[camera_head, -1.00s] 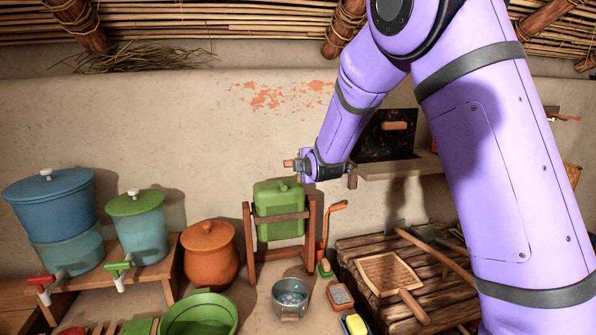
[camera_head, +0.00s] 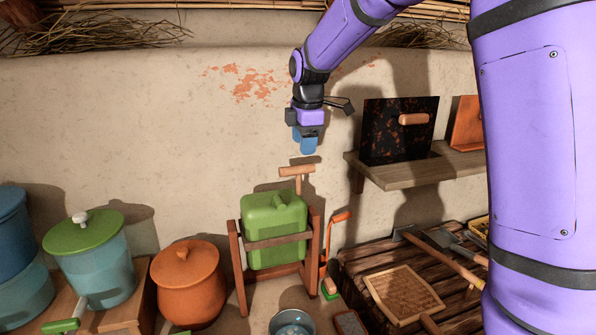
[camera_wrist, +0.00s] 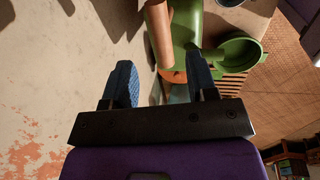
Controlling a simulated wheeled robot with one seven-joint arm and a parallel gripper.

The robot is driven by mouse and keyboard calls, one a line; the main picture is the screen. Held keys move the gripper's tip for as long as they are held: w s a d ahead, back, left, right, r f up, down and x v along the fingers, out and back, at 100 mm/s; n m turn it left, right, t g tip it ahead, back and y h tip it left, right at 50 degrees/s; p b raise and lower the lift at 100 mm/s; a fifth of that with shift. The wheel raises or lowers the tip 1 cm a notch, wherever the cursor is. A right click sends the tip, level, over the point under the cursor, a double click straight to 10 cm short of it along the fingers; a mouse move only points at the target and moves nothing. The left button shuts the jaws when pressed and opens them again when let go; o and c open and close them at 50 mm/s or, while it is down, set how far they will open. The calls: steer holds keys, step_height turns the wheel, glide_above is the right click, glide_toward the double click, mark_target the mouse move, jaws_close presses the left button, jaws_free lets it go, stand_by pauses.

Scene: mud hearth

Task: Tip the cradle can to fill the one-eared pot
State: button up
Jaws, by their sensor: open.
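The cradle can (camera_head: 275,225) is a green can that stands upright in a wooden cradle frame (camera_head: 237,270) by the wall. A wooden T-shaped handle (camera_head: 297,171) rises at its upper right. My gripper (camera_head: 307,150) is open and empty, pointing down just above this handle and apart from it. In the wrist view the handle (camera_wrist: 160,35) lies beyond the gap between my blue fingers (camera_wrist: 160,85), with the green can (camera_wrist: 187,25) beside it. The one-eared pot (camera_head: 291,323) is a grey metal pot in front of the cradle, cut off by the bottom edge. Its ear is out of view.
An orange lidded pot (camera_head: 188,283) stands left of the cradle. A wall shelf (camera_head: 425,170) with a dark panel (camera_head: 397,130) is to the right. A slatted wooden platform (camera_head: 365,262) holds a woven tray (camera_head: 403,295). A green basin (camera_wrist: 240,52) shows in the wrist view.

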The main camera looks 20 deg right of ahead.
mark_target(302, 166)
steer(key=f, duration=0.3)
steer(key=w+f, duration=0.1)
steer(key=f, duration=0.3)
steer(key=w+f, duration=0.1)
steer(key=f, duration=0.2)
steer(key=shift+f, duration=0.25)
jaws_close()
steer(key=shift+s+r, duration=0.1)
